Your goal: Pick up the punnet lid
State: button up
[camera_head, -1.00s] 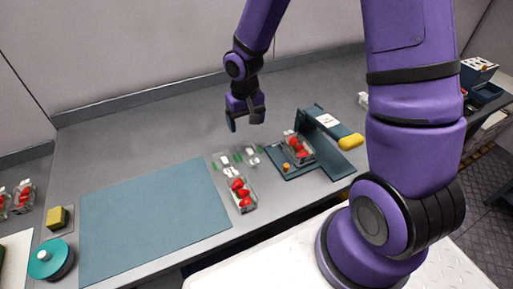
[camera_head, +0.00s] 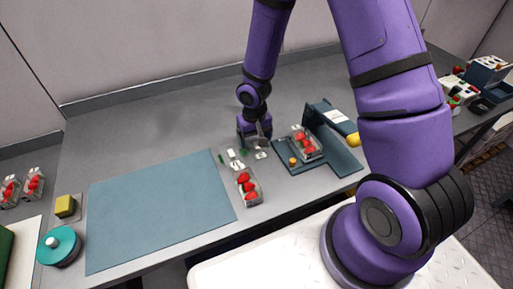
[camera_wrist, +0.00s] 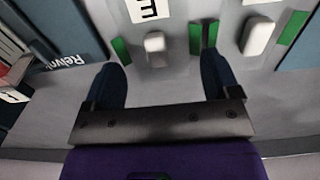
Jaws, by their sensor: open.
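Two clear punnet lids with white knobs and green end strips lie side by side on the grey bench. In the head view, the right lid (camera_head: 262,155) is just below my gripper (camera_head: 256,142), and the left lid (camera_head: 232,155) is beside it. In the wrist view my gripper (camera_wrist: 160,72) is open and empty, its two dark fingers apart. One lid's white knob (camera_wrist: 155,42) shows between and a little beyond the fingertips. The other lid's knob (camera_wrist: 258,35) is outside the right finger. The fingers' exact height above the lid cannot be told.
A punnet of strawberries (camera_head: 248,188) stands in front of the lids. A blue station (camera_head: 340,160) with another filled punnet (camera_head: 304,145) is close on the right. A flat blue mat (camera_head: 160,210) lies left. The bench behind is clear.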

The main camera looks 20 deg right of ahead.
jog(key=shift+f, duration=0.65)
jog(key=shift+c, duration=0.2)
jog(key=c, duration=0.7)
jog(key=shift+r, duration=0.1)
jog(key=shift+c, duration=0.2)
